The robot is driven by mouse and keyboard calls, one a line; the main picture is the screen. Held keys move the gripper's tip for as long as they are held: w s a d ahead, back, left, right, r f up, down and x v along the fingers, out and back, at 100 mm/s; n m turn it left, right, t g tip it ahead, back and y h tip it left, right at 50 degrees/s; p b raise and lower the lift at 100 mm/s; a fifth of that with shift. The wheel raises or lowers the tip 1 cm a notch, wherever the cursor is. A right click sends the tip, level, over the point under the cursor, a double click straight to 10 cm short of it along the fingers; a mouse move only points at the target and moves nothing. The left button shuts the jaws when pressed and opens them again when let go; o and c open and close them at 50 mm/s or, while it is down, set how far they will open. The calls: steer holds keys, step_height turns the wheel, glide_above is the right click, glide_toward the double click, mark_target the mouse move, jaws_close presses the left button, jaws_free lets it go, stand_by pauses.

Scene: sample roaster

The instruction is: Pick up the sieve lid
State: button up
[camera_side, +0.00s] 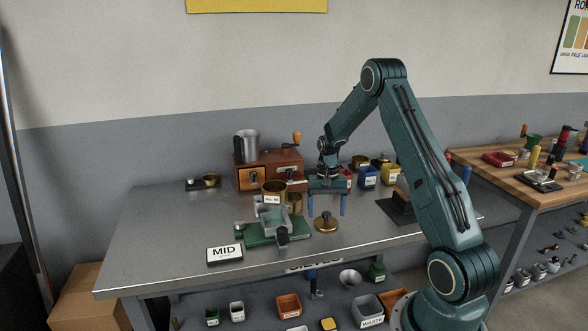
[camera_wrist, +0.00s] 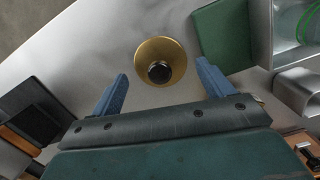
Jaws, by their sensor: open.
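The sieve lid is a round brass disc with a dark knob. It lies on the steel table, and I take it to be the brass disc (camera_side: 326,223) in the side view. In the wrist view the sieve lid (camera_wrist: 160,50) shows whole, with its black knob near the middle. My gripper (camera_side: 327,208) is open and empty, its blue fingers pointing down above the table, near the lid. In the wrist view my gripper (camera_wrist: 162,72) has one finger to each side of the lid, which appears a little beyond the fingertips. I see no contact.
A green-based device (camera_side: 270,238) stands left of the lid, with a brass cup labelled on its front (camera_side: 272,190) above it. A "MID" sign (camera_side: 225,254) is at the front left. A wooden box (camera_side: 283,168) and small blue (camera_side: 368,176) and yellow bins stand behind.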

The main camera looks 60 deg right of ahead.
mark_target(326, 219)
steer(key=shift+a+f, duration=0.1)
steer(key=shift+f, duration=1.35)
steer(key=shift+c, duration=0.4)
steer(key=c, duration=0.7)
